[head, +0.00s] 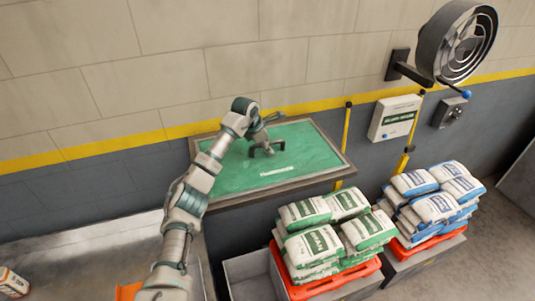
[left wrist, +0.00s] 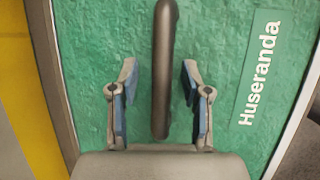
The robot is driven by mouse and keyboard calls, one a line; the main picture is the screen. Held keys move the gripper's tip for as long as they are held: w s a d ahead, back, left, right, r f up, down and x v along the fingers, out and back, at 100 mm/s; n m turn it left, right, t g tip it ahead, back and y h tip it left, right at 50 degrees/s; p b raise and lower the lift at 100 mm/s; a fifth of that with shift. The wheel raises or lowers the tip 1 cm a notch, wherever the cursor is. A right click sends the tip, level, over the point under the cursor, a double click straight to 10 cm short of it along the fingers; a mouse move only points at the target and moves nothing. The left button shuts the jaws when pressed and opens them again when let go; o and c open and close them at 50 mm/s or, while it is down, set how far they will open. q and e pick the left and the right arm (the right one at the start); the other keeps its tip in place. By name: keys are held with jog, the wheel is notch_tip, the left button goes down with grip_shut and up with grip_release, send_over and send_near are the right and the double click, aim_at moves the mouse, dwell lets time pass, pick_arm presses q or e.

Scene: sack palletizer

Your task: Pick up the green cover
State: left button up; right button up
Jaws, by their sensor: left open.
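The green cover (head: 305,150) is a flat green panel with white lettering, lying within a grey frame against the wall. It fills most of the left wrist view (left wrist: 225,60), where the lettering reads "Huseranda". A dark bar handle (left wrist: 164,60) stands on the cover. My left gripper (head: 265,146) is over the cover at the handle. In the left wrist view my left gripper (left wrist: 159,75) is open, with one finger on each side of the handle and gaps between. My right gripper is not in view.
Green-and-white sacks (head: 338,227) are stacked on a red pallet in front of the cover. Blue-and-white sacks (head: 437,200) stand to their right. A yellow post (head: 346,140) rises at the cover's right edge. A fan (head: 458,43) hangs on the wall.

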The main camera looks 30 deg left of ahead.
pick_arm(q)
grip_shut()
jog(key=shift+r, duration=0.1)
